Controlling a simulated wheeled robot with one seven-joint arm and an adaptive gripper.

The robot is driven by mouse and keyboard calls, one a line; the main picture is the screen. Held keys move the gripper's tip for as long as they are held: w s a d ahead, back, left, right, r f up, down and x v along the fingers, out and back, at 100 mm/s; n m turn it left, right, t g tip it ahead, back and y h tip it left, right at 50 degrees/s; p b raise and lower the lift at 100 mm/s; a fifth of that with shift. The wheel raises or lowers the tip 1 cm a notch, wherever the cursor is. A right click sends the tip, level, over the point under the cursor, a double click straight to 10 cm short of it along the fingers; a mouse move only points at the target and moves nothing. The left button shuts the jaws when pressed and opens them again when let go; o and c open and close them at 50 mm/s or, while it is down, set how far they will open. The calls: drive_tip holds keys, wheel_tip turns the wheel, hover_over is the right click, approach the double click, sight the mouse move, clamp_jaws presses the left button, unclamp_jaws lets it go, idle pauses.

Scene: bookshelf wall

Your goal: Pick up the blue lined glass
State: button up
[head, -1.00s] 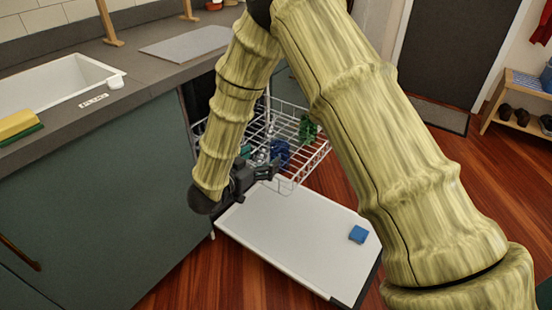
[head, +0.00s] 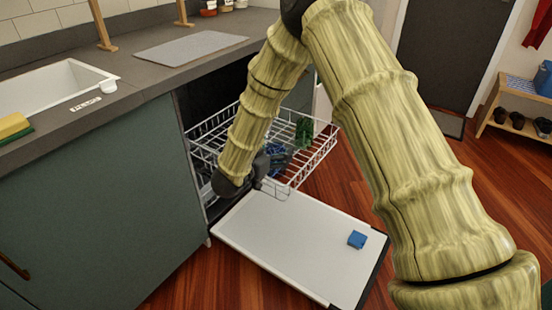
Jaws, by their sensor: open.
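A blue patterned glass (head: 276,153), probably the blue lined glass, is in the white wire dishwasher rack (head: 318,157). It is small and partly covered by my arm and the rack wires. My gripper (head: 271,179), dark grey, is at the near side of the rack, close beside the glass and just below it in the picture. My gripper is open. Its fingertips are hard to make out, and I cannot tell whether they touch the glass.
A green item (head: 304,132) stands in the rack right of the glass. The lowered dishwasher door (head: 290,240) carries a small blue block (head: 357,240). The counter (head: 150,80) with its sink (head: 50,85) is at left. Wooden floor is free at right.

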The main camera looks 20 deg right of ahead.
drive_tip(key=shift+w+d, duration=0.2)
drive_tip(key=c, duration=1.3)
wheel_tip(320, 180, up, 10)
drive_tip(key=shift+r+p, duration=0.2)
drive_tip(key=shift+p, duration=1.05)
drive_tip(key=shift+r+p, duration=3.4)
drive_tip(key=shift+r, duration=0.65)
